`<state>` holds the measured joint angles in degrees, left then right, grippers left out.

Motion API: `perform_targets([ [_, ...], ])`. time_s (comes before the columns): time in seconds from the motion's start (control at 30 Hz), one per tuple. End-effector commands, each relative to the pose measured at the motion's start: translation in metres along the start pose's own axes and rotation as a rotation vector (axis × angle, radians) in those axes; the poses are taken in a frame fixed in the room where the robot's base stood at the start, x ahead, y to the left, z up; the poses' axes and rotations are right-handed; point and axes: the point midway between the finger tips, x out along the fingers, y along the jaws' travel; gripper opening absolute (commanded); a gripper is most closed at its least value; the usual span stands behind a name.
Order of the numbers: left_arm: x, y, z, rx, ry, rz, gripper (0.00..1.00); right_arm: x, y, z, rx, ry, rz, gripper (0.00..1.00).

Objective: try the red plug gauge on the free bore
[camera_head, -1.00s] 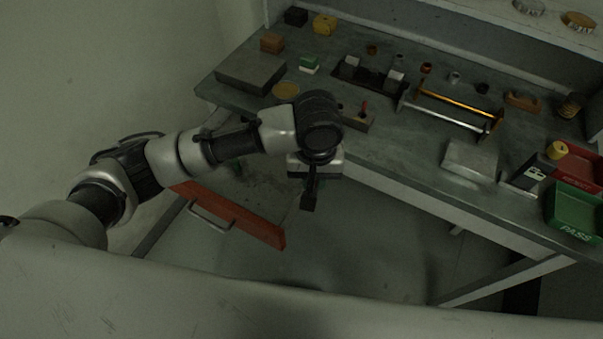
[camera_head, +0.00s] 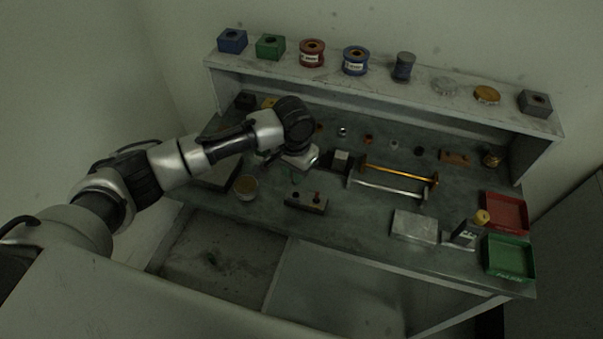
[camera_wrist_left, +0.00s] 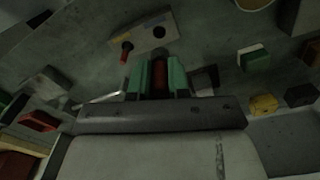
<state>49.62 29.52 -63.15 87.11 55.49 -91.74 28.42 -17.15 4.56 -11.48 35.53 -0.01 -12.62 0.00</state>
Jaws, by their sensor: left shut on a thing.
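My left gripper (camera_head: 294,177) is over the bench, its fingertips small and dark in the head view. In the left wrist view its green fingers (camera_wrist_left: 161,78) are shut on a dark red cylinder (camera_wrist_left: 161,77), probably the red plug gauge. A block (camera_head: 306,203) lies on the bench just in front of the gripper, with a red-handled piece (camera_head: 317,195) standing in it. The wrist view shows the same block (camera_wrist_left: 145,33) with an empty dark hole beside the red piece. My right gripper is out of view.
A dark fixture with a pale block (camera_head: 341,158) stands right of the gripper, beside orange and silver bars (camera_head: 400,172). Red (camera_head: 507,212) and green (camera_head: 510,258) trays are far right. A shelf holds spools.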

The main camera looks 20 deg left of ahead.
Motion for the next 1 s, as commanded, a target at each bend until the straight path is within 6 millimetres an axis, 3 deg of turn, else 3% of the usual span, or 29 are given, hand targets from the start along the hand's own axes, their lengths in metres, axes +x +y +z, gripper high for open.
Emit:
perform_targets([
  [0.63,0.045,0.000,0.000,-0.001,0.001,-0.001,0.00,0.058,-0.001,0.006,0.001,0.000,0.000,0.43],
  [0.7,0.045,0.001,0.000,-0.002,-0.001,0.000,0.00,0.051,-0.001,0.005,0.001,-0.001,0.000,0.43],
  [1.0,0.053,0.001,0.000,-0.001,0.001,0.000,0.00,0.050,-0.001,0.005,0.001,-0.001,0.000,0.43],
])
